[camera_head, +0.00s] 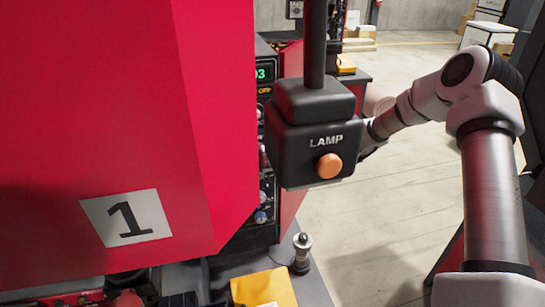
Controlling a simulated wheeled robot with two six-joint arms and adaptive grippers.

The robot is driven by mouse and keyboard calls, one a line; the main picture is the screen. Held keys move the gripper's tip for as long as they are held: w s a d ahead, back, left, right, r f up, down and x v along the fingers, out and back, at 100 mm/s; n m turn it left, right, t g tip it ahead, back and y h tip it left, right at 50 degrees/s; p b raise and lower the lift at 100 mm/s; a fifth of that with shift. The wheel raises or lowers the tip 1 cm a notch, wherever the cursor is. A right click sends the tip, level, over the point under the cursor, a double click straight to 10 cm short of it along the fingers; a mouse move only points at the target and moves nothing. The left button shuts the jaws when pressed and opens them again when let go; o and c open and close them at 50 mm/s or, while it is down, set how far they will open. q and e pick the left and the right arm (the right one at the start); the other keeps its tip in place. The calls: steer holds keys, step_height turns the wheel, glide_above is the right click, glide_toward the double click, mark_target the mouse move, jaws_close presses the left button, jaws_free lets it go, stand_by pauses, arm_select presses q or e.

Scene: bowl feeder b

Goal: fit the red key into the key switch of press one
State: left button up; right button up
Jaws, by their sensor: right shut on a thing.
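Press one (120,100) is the large red machine at the left, with a white plate (126,217) marked 1. A dark control panel (266,150) with a green display, knobs and buttons shows in a narrow strip behind its edge. My right arm comes in from the right, and its gripper (371,141) reaches behind the black lamp box. The fingertips are hidden there. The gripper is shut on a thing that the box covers. I cannot make out the red key or the key switch. My left gripper is not in view.
The black lamp box (313,143) with an orange button hangs from a dark post in front of the panel. Boxes stand at the back right. The floor (380,220) between is clear.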

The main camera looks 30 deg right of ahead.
steer(key=shift+w+d, duration=0.25)
steer(key=shift+w, duration=0.65)
stand_by(2.5)
stand_by(0.5)
steer(key=o, duration=1)
steer(key=shift+d, duration=0.1)
steer(key=v, duration=1.2)
